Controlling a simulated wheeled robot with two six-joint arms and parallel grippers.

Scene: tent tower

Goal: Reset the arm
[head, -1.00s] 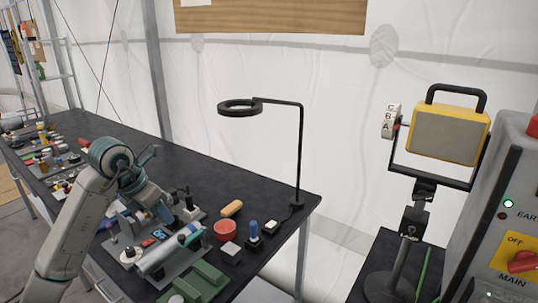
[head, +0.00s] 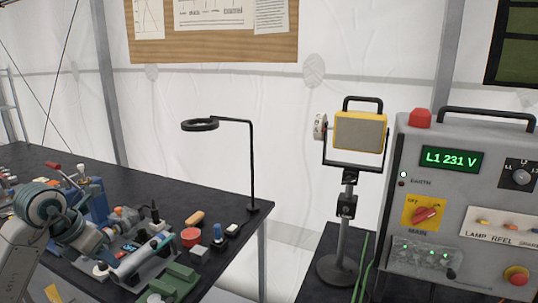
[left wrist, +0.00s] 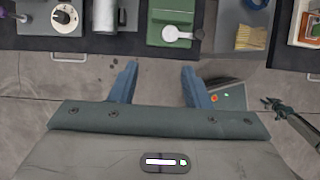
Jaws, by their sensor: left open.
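My left arm (head: 40,205) comes in at the left of the head view, bent at its teal joint, with its hand low beside the cluttered front part of the black workbench (head: 150,190). In the left wrist view my left gripper (left wrist: 158,72) has its two blue fingers spread apart. Nothing is between them but grey floor. The fingertips point toward the bench's front edge, just short of it in the picture. My right gripper is in neither view.
The bench holds a green block (head: 175,281), a red round container (head: 190,237), an orange piece (head: 195,217) and a ring lamp (head: 200,125). A yellow work light (head: 360,132) and a grey power cabinet (head: 445,200) stand to the right. Floor shows before the bench.

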